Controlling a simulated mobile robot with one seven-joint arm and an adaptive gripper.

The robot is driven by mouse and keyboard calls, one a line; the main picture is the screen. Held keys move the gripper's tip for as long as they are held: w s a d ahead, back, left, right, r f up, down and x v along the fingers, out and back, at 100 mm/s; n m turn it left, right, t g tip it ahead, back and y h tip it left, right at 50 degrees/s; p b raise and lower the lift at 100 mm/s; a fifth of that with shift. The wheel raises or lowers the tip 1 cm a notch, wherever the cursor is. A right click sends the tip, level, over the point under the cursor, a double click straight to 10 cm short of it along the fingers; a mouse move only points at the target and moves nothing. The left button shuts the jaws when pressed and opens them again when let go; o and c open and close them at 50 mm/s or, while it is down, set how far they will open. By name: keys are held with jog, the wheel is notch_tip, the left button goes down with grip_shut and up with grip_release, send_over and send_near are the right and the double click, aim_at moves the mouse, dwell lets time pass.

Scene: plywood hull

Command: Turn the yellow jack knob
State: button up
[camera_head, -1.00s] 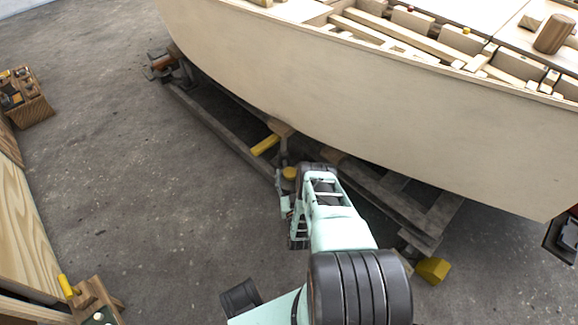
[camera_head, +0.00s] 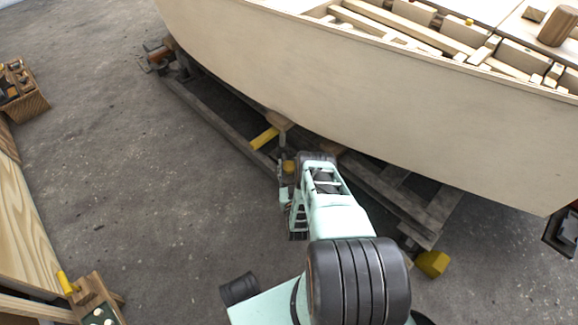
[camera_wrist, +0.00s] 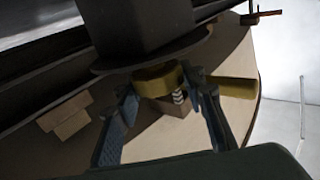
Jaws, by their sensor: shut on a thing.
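The yellow jack knob (camera_head: 289,167) is below the edge of the hull, in the gap between the hull and the timber cradle. My gripper (camera_head: 287,172) is at it, partly hidden by my own arm. In the wrist view, the knob (camera_wrist: 153,81) is a short yellow cylinder under a dark round plate. The two blue-grey fingers of my gripper (camera_wrist: 160,88) stand on either side of it, closed on its sides. The far side of the knob is hidden.
The pale plywood hull (camera_head: 350,105) overhangs the cradle (camera_head: 215,118). A yellow bar (camera_head: 264,138) sticks out just left of the knob. A yellow block (camera_head: 432,263) lies at the cradle's right end. The floor to the left is open, with a wooden crate (camera_head: 30,105) beyond.

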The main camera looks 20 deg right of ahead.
aim_at(287, 171)
jog(key=shift+w+a+m+g+h, duration=0.15)
jog(key=shift+m+g+h, duration=0.65)
jog(key=shift+m+h, duration=0.65)
jog(key=shift+m+g+h, duration=0.25)
jog(key=shift+g+h, duration=0.15)
jog(key=shift+h, duration=0.55)
jog(key=shift+d+m+g+h, duration=0.2)
jog(key=shift+m+g+h, duration=0.4)
jog(key=shift+h, duration=0.1)
jog(key=o, duration=1.2)
jog(key=shift+v, duration=3.9)
